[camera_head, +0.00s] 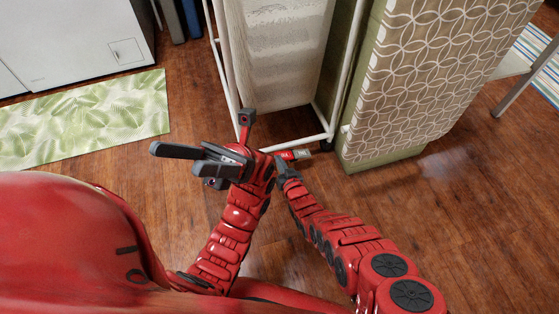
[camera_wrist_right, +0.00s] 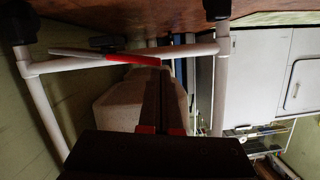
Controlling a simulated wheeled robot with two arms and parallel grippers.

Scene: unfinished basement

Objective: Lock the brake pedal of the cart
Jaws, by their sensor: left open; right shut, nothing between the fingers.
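The cart (camera_head: 331,136) has a white tube frame around a pale fabric bag (camera_head: 275,60). In the right wrist view a long red lever (camera_wrist_right: 120,58) lies along the white bar. My right gripper (camera_head: 281,163) is shut and empty, its tips close to the red piece; contact cannot be told. It also shows in the right wrist view (camera_wrist_right: 165,82). My left gripper (camera_head: 180,160) is open and empty, left of the cart's near end.
A patterned box-like piece (camera_head: 430,80) stands close to the cart's right side. A green leaf-print mat (camera_head: 90,118) lies at the left, before a white cabinet (camera_head: 70,40). A chair leg (camera_head: 525,82) shows at far right. Wood floor is clear at the lower right.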

